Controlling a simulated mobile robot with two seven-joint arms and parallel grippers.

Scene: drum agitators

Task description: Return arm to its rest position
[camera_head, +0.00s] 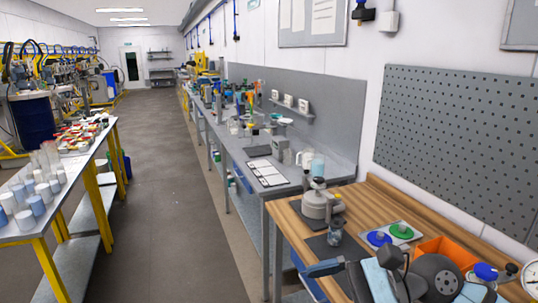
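Parts of my own arm (436,277), dark grey joints with light blue panels, show folded at the bottom right, in front of the wooden bench (292,216). It looks like my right arm. I can make out no gripper fingers on it, and the lower part is cut off by the picture's edge. My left arm and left gripper are not in view. I cannot tell whether anything is held.
A perforated board (455,135) hangs behind. The aisle (180,200) is clear; a table with cups (18,232) stands left.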

